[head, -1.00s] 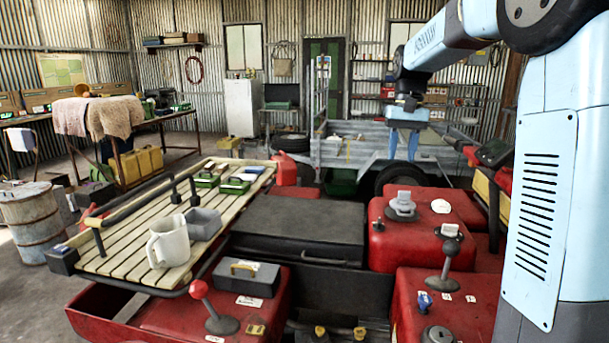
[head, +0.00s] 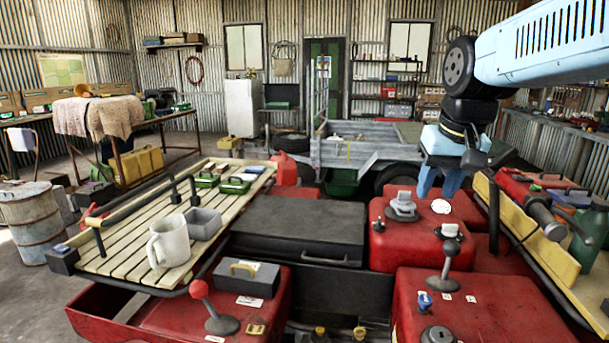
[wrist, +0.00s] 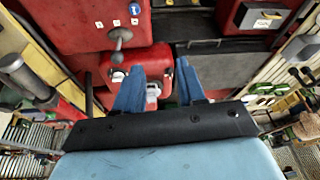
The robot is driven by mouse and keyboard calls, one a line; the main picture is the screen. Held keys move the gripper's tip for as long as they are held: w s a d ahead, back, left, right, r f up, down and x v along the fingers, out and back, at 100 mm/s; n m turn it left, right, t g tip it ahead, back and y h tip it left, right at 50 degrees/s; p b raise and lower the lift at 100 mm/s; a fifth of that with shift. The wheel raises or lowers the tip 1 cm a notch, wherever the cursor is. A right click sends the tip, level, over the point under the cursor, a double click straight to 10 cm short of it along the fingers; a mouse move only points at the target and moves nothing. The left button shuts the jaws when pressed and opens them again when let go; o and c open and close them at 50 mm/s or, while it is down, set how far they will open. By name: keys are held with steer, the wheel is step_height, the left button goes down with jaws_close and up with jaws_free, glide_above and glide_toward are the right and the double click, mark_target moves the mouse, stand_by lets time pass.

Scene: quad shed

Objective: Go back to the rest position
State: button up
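My gripper (head: 438,186) hangs at the right in the head view, fingers pointing down, above the rear of the red machine body (head: 490,295). In the wrist view its two blue fingers (wrist: 158,70) stand apart with nothing held between them. A pale grey fitting on the red body shows beyond the gap, apart from the fingers. My arm reaches in from the upper right edge, bent down at the wrist.
A slatted wooden rack (head: 118,235) at left carries a beige jug (head: 168,243) and a grey tub (head: 203,223). A right-hand rack (head: 545,260) holds tools close to my arm. A grey trailer (head: 365,150) stands behind. Levers (head: 446,265) rise from the red body.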

steer(key=s+f+t, duration=0.2)
steer(key=s+f, duration=0.3)
steer(key=s, duration=0.3)
steer(key=shift+s, duration=0.4)
stand_by(0.5)
